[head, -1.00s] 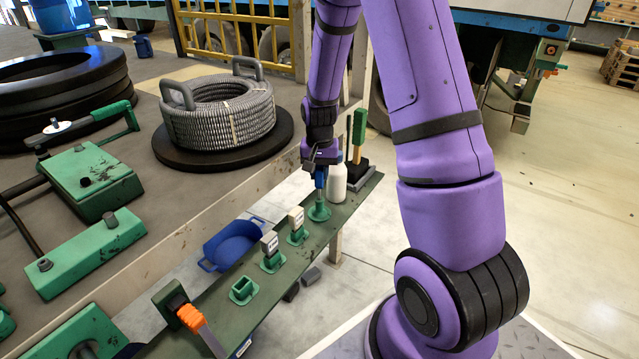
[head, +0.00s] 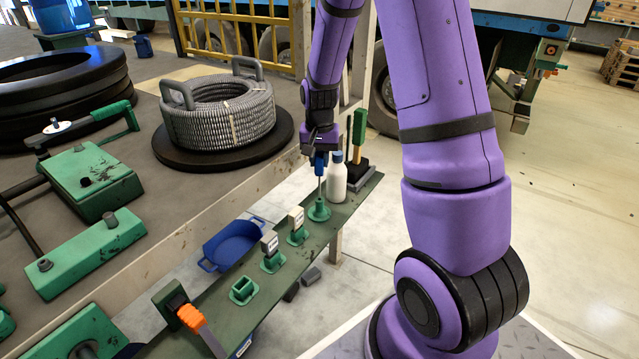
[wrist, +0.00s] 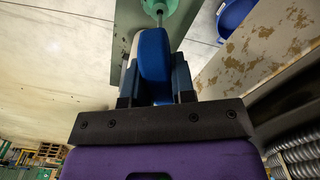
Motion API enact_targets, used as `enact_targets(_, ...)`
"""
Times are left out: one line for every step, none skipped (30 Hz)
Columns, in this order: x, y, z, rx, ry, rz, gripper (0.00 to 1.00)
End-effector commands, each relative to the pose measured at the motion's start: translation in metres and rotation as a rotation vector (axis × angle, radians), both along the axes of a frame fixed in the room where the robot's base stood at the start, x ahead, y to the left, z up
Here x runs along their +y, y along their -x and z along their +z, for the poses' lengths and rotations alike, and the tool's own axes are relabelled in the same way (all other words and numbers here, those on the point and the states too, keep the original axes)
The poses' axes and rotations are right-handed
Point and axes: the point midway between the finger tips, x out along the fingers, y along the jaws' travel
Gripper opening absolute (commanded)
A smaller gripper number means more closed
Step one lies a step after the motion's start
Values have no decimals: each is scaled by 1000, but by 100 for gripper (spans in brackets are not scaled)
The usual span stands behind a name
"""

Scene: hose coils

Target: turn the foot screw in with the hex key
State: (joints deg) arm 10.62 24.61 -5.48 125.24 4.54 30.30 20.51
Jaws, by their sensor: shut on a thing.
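The hex key has a blue handle (head: 321,166) and a thin pale shaft pointing down. My gripper (head: 320,155) is shut on this handle, which also shows between the fingers in the wrist view (wrist: 154,55). The shaft stands upright over a round green holder (head: 319,212) on the narrow shelf; the holder also shows in the wrist view (wrist: 160,7). I cannot tell whether the shaft's tip is still inside the holder. Dark bolt heads show on the green blocks at left, one on the long block (head: 45,264); I cannot tell which is the foot screw.
A white bottle (head: 336,180) stands close to the right of the key, with a green-handled brush (head: 358,145) behind. Several green holders line the narrow shelf (head: 215,310). A hose coil (head: 218,112) sits on the deck at left. A blue basin (head: 233,246) lies lower down.

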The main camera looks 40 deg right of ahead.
Motion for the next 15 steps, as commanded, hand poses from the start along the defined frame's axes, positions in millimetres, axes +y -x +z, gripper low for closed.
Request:
enact_targets(0, 0, 3, -1, 0, 0, 0)
enact_targets(0, 0, 4, -1, 0, 0, 0)
enact_targets(0, 0, 6, -1, 0, 0, 0)
enact_targets(0, 0, 7, -1, 1, 0, 0)
enact_targets(0, 0, 8, -1, 1, 0, 0)
enact_targets(0, 0, 10, -1, 1, 0, 0)
enact_targets(0, 0, 11, -1, 1, 0, 0)
enact_targets(0, 0, 12, -1, 1, 0, 0)
enact_targets(0, 0, 14, -1, 1, 0, 0)
enact_targets(0, 0, 15, -1, 1, 0, 0)
enact_targets(0, 0, 17, -1, 1, 0, 0)
enact_targets(0, 0, 19, -1, 1, 0, 0)
enact_targets(0, 0, 20, -1, 1, 0, 0)
enact_targets(0, 0, 21, -1, 1, 0, 0)
enact_targets(0, 0, 23, -1, 1, 0, 0)
